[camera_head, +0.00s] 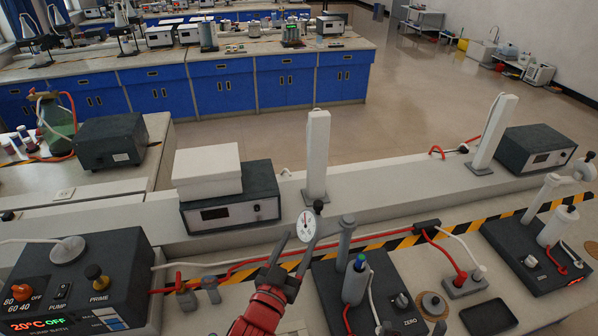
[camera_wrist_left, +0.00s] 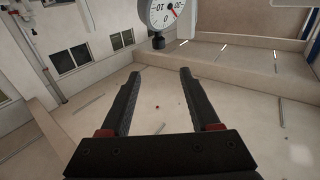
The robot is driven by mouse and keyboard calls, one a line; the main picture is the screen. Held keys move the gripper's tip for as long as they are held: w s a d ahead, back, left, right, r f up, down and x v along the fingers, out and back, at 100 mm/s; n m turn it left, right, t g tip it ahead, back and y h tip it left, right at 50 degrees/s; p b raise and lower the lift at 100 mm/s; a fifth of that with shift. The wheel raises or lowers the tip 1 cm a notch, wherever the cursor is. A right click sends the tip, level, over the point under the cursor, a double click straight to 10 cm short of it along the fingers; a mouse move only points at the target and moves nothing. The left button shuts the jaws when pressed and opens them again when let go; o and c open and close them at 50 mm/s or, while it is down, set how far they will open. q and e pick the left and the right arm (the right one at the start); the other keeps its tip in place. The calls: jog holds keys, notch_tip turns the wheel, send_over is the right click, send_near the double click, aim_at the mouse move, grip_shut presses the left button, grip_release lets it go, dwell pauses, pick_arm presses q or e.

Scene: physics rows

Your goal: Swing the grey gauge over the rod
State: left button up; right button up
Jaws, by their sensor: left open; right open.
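The gauge has a round white dial (camera_head: 306,226) with a red needle and a black knob; a grey arm joins it to a grey post (camera_head: 346,240) on its right. The dial also shows at the top of the left wrist view (camera_wrist_left: 163,14). A light grey upright cylinder (camera_head: 355,284) with a blue-green top stands in front of the post; I cannot tell if it is the rod. The dial is to its left, not over it. My left gripper (camera_head: 296,249) is open and empty, just below the dial; its fingers show apart in the left wrist view (camera_wrist_left: 160,75). My right gripper is out of view.
A dark pump box (camera_head: 70,280) stands at the left front, and another dark device (camera_head: 545,255) at the right. Red and white cables cross the bench. A white post (camera_head: 317,155) and a balance (camera_head: 232,208) stand behind on a ledge.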

pick_arm(q)
jog(key=f+b+x, duration=0.1)
jog(key=b+x, duration=0.3)
jog(key=x, duration=1.3)
jog(key=shift+d+g, duration=0.2)
jog(key=shift+g, duration=0.1)
jog(key=shift+w+r, duration=0.1)
grip_shut()
dwell(1.0)
